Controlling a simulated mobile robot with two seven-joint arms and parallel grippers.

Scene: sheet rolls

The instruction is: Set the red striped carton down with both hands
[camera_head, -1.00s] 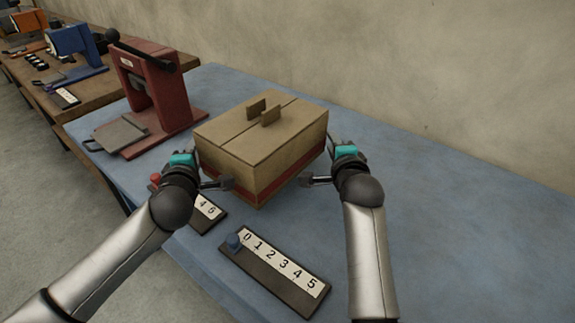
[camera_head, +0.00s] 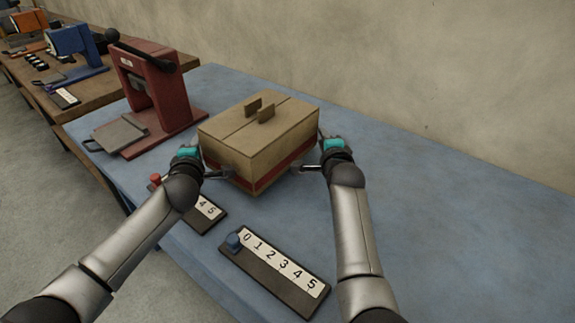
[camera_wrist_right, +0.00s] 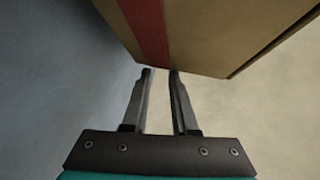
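The red striped carton (camera_head: 262,140) is a tan box with two upright flaps on top and a red band low on its sides. It is level, over the blue table between my two grippers; I cannot tell whether its base touches the table. My right gripper (camera_head: 312,158) is at its right side. In the right wrist view its fingers (camera_wrist_right: 159,75) are a little apart with an empty gap, and the carton (camera_wrist_right: 205,30) is just beyond the tips. My left gripper (camera_head: 212,168) is at the carton's left side, its fingers partly hidden.
A red press (camera_head: 155,95) stands on the blue table (camera_head: 440,220) left of the carton. A numbered strip with a blue knob (camera_head: 275,272) and a second strip (camera_head: 207,210) lie in front. The table's right side is clear. A wall runs behind.

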